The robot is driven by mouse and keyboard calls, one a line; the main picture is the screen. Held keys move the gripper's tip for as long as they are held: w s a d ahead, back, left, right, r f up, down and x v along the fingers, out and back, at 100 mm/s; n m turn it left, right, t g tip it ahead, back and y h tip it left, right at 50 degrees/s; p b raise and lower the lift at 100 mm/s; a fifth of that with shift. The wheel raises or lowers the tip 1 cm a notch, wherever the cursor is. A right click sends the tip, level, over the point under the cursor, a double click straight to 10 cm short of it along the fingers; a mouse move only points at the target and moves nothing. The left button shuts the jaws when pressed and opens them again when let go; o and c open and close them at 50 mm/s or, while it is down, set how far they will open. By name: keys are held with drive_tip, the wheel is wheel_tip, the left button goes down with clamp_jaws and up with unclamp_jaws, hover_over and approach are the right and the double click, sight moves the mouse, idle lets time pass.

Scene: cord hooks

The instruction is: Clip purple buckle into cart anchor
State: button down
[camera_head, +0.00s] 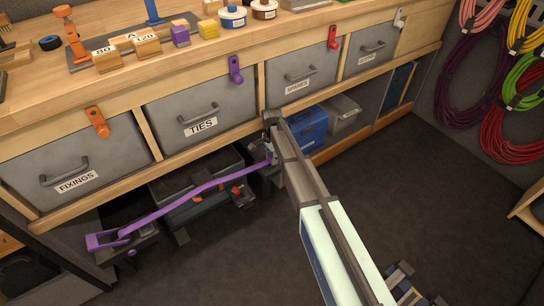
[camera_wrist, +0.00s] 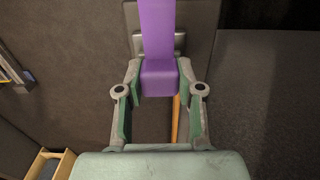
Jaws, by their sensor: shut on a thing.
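The purple buckle (camera_wrist: 160,82) is between the green-padded fingers of my gripper (camera_wrist: 160,97) in the wrist view, with its purple strap running up and away. A grey metal piece (camera_wrist: 180,42) shows just behind the strap; I cannot tell whether it is the cart anchor or whether the buckle touches it. In the head view my gripper (camera_head: 271,152) is at the strap's right end, below the bench. The purple strap (camera_head: 190,193) slopes down left to a purple fitting (camera_head: 103,239) on a dark block. My arm partly hides the area around the gripper.
A blue box (camera_head: 302,126) and a grey bin (camera_head: 342,110) stand on the lower shelf behind my arm. Drawers (camera_head: 200,108) line the bench above. The dark floor (camera_head: 440,185) at right is mostly clear.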

drive_tip(key=shift+f, duration=0.6)
idle(0.4)
drive_tip(key=c, duration=0.7)
unclamp_jaws()
drive_tip(key=shift+o, duration=0.2)
wheel_tip(320, 180, up, 8)
drive_tip(key=shift+f, duration=0.25)
